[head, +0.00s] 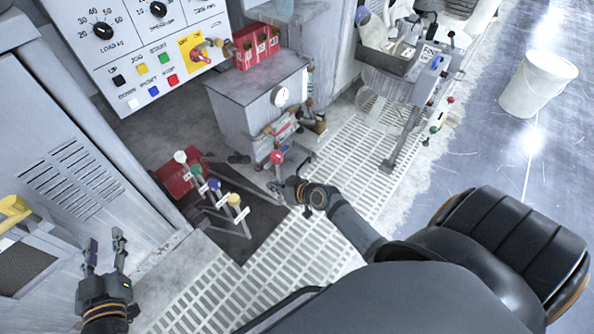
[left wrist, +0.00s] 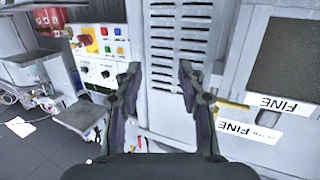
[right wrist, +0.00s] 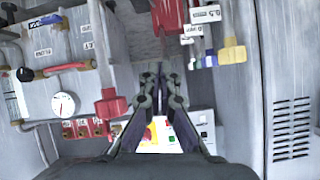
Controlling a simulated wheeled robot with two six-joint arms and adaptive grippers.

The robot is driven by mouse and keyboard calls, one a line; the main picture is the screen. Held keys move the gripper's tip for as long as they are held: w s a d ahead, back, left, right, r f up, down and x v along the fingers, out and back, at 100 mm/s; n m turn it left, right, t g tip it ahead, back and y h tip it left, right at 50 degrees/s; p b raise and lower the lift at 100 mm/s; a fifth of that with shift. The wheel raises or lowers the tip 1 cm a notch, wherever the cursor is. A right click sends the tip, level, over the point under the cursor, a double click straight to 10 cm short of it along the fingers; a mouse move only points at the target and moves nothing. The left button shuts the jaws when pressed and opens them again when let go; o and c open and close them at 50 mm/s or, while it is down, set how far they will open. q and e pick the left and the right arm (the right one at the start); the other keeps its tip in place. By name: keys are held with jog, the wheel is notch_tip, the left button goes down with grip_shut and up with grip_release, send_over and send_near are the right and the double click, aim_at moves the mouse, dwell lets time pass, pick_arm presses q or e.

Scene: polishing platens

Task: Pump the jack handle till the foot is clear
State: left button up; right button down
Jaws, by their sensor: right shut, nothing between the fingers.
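My right gripper (head: 279,187) is shut and empty, low beside a red-knobbed lever (head: 277,158). In the right wrist view, its fingertips (right wrist: 162,72) are together, with a red knob (right wrist: 110,105) to their left, apart from them. A row of levers stands left of it, with a white knob (head: 180,157), a blue knob (head: 214,184) and a yellow knob (head: 233,200) among them. A red block (head: 178,181) sits behind these levers. I cannot tell which lever is the jack handle, and I cannot make out the foot. My left gripper (head: 105,252) is open and empty at lower left.
A grey cabinet (head: 235,100) with a gauge (head: 281,96) stands behind the levers. A control panel (head: 135,45) is at upper left, a louvred cabinet (head: 70,150) at left. Slotted floor grating (head: 350,160) runs alongside. A white bucket (head: 530,85) stands on open floor at right.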

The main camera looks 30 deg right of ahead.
pick_arm(q)
jog(key=s+d+f+g+p, duration=0.1)
jog(key=s+f+g+p, duration=0.2)
jog(key=s+f+g, duration=0.8)
jog(key=s+f, duration=0.5)
jog(key=f, duration=0.2)
jog(key=shift+s+d+f+g+p, duration=0.15)
jog(key=shift+s+g+p, duration=0.2)
jog(key=shift+g, duration=0.05)
pick_arm(e)
jog(key=v, duration=1)
jog(key=shift+d+r, duration=0.15)
jog(key=shift+r, duration=0.1)
jog(key=shift+d+f, duration=0.1)
